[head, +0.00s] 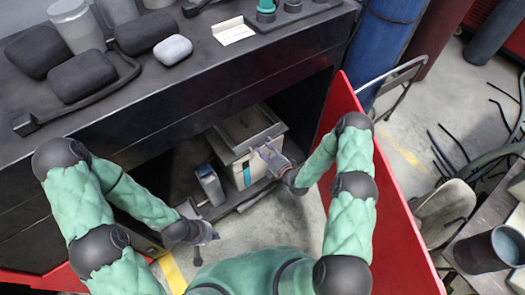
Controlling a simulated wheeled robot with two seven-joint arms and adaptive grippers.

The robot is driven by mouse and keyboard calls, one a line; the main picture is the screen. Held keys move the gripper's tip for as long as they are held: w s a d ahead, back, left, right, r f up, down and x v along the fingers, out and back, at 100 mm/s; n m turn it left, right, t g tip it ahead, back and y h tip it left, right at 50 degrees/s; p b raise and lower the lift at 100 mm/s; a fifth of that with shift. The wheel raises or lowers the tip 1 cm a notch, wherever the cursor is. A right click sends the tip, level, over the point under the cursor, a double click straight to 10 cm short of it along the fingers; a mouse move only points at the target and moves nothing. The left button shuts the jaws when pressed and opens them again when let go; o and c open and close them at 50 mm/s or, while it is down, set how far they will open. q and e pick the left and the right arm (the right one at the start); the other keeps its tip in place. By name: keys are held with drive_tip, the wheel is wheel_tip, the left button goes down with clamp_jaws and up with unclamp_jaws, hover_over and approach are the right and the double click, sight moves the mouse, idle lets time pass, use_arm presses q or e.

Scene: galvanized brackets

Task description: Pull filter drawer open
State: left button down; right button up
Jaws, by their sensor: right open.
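A beige box with a grey rim (238,157), which may be the filter drawer, sits low in the open black cabinet in the head view. Its top looks recessed, and a blue-green mark shows on its front. I cannot tell how far any drawer stands out. My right gripper (266,154) is open at the box's right front side, overlapping its edge; contact is unclear. My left gripper (208,234) is lower left, in front of the cabinet and apart from the box. Its fingers are too small to read.
A grey container (209,184) stands left of the box. A red door (388,190) stands open on the right. The black worktop (180,85) above holds dark pads, cylinders and a white card (232,30). Clear concrete floor (265,222) lies before the cabinet.

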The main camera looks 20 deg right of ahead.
drive_tip(key=shift+x, duration=0.95)
clamp_jaws()
